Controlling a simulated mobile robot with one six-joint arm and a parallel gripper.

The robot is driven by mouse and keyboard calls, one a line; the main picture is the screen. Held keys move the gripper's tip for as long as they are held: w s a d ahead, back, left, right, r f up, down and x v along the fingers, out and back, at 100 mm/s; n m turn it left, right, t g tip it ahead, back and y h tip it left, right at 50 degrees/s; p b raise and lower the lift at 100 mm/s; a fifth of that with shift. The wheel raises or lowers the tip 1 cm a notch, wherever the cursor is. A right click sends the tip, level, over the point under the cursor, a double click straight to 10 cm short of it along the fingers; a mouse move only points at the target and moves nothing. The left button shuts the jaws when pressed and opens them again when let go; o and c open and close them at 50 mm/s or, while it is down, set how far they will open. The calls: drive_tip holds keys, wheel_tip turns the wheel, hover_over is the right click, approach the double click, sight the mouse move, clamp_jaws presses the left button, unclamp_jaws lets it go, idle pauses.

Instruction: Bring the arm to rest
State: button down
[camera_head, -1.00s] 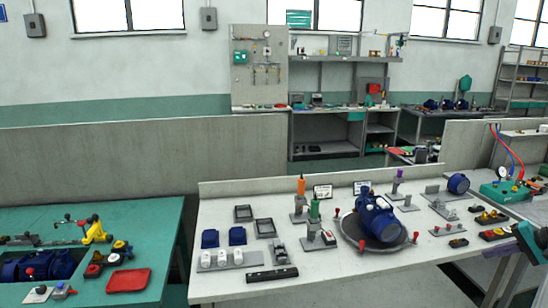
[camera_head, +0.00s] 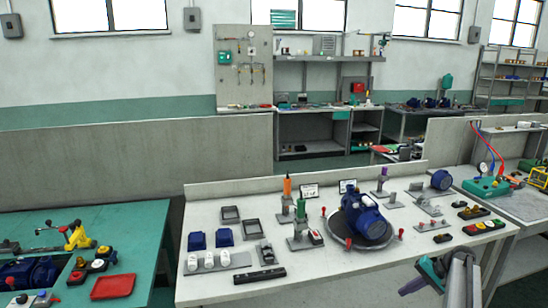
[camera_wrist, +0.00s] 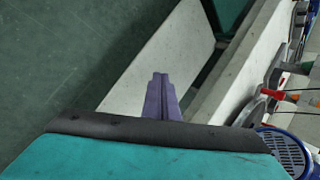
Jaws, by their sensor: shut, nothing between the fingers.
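My gripper (camera_head: 404,289) shows at the lower right of the head view, beside the front edge of the white workbench (camera_head: 330,274). Its teal housing and part of my arm show next to it. In the wrist view the two purple fingers (camera_wrist: 161,90) lie together, with nothing between them. They point past the pale bench edge toward the green floor. A blue motor pump (camera_head: 366,219) sits on a round plate with red knobs on the bench, apart from my gripper. Its ribbed cover shows at the lower right of the wrist view (camera_wrist: 284,152).
A green table (camera_head: 140,245) with a red tray (camera_head: 111,286) stands at left. Small fixtures and a black bar (camera_head: 259,275) lie on the white bench. A teal device (camera_head: 487,187) with red and blue hoses stands at right. Floor shows in front of the bench.

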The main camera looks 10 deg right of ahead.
drive_tip(key=s+a+f+n+g, duration=0.15)
drive_tip(key=s+a+f, duration=0.25)
drive_tip(key=a+f, duration=0.45)
drive_tip(key=s+a+f+n+g+h, duration=0.15)
drive_tip(key=s+a+f, duration=0.3)
drive_tip(key=a, duration=0.65)
drive_tip(key=s+a+f+n+g, duration=0.1)
drive_tip(key=s+a+f+g, duration=0.25)
drive_tip(key=a+f, duration=0.55)
drive_tip(key=s+a+f+n+g+h, duration=0.1)
drive_tip(key=s+a, duration=0.3)
drive_tip(key=s, duration=0.5)
drive_tip(key=s+a+f+n+g+h, duration=0.1)
drive_tip(key=s+a+f+n+h, duration=0.1)
drive_tip(key=s+a, duration=0.3)
drive_tip(key=s+a+f+n+g+h, duration=0.1)
drive_tip(key=s+a+f, duration=0.3)
drive_tip(key=s, duration=0.8)
drive_tip(key=shift+s+a+n, duration=0.3)
drive_tip(key=shift+a+n, duration=0.3)
drive_tip(key=shift+f+h, duration=0.1)
drive_tip(key=shift+h, duration=0.15)
